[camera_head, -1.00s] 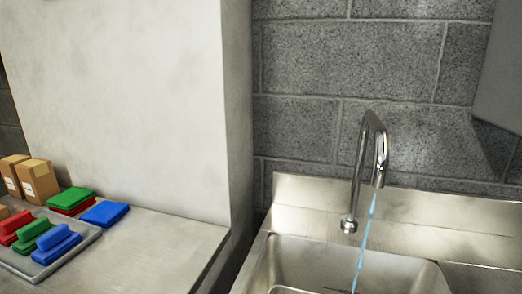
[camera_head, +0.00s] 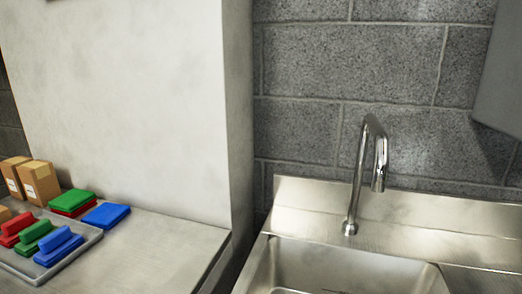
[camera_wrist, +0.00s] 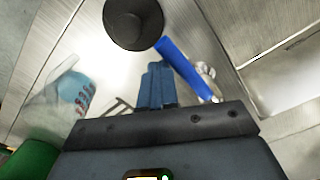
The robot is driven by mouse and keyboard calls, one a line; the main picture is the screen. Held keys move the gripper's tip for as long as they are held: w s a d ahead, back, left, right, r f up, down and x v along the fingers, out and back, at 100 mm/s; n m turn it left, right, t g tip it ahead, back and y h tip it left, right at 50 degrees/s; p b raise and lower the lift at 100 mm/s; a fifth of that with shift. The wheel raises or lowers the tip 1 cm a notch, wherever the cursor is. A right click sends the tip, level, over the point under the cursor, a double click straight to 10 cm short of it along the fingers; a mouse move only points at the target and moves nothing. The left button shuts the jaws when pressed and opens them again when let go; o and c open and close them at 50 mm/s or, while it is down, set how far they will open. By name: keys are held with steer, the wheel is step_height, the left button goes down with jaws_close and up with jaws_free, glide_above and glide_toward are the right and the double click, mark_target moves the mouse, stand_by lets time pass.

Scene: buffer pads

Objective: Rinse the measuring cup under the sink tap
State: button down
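The sink tap (camera_head: 372,150) is a chrome gooseneck over the steel sink (camera_head: 345,262), with no water coming from its spout. My gripper (camera_wrist: 158,76) shows in the wrist view as blue-grey fingers close together, with nothing visible between them. A clear vessel with red marks and a light blue patch, seemingly the measuring cup (camera_wrist: 72,96), is to the left of the fingers and looks apart from them. A blue bar (camera_wrist: 185,68) lies just right of the fingers; I cannot tell whether they touch. The head view shows neither gripper nor cup.
A dark round object (camera_wrist: 133,22) is beyond the fingers, and a green one (camera_wrist: 32,160) is at lower left. On the left counter, a grey tray (camera_head: 85,247) holds red, green and blue pads; a blue pad (camera_head: 106,214) and cardboard boxes (camera_head: 38,181) are beside it.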

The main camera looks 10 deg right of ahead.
step_height(320, 180, up, 7)
steer(key=p, duration=0.6)
